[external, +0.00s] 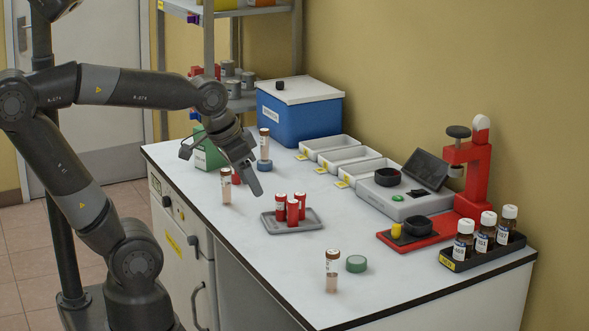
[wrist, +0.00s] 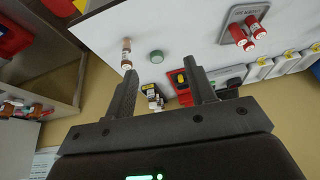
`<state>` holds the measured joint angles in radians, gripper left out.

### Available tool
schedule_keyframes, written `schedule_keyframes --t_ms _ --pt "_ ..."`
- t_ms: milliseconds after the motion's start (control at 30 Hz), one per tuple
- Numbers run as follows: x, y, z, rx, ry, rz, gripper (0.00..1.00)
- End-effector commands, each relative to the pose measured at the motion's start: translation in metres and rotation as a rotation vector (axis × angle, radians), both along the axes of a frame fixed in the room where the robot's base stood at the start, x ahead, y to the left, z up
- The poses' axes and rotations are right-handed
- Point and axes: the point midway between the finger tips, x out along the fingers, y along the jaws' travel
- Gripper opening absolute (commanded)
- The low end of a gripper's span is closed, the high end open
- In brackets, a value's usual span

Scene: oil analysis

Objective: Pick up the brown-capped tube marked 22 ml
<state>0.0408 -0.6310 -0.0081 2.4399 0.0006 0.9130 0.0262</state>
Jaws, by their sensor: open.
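Brown-capped tubes stand in several places in the external view, and their volume marks are too small to read. One tube (external: 332,271) stands at the front edge of the bench, one (external: 226,187) at the left edge, and one (external: 264,146) in a round blue stand (external: 264,165). My gripper (external: 252,186) is above the bench, between the left-edge tube and the tray of red tubes. In the wrist view my gripper (wrist: 158,66) is open with nothing between its fingers. A brown-capped tube (wrist: 126,54) shows there near the left fingertip, apart in depth.
A grey tray (external: 310,222) holds red tubes (external: 292,211). A black rack (external: 480,256) of brown bottles, a red-and-grey instrument (external: 478,165) and a blue box (external: 300,110) stand farther back.

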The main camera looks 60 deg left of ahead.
Motion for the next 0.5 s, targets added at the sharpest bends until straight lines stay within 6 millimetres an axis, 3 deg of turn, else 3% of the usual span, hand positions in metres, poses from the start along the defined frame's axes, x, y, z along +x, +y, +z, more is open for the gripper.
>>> schedule_keyframes --t_ms 267,500 --pt "0.056 -0.038 -0.02 0.041 0.16 -0.163 0.5" --pt "0.099 -0.079 -0.052 0.076 0.289 -0.303 0.5"
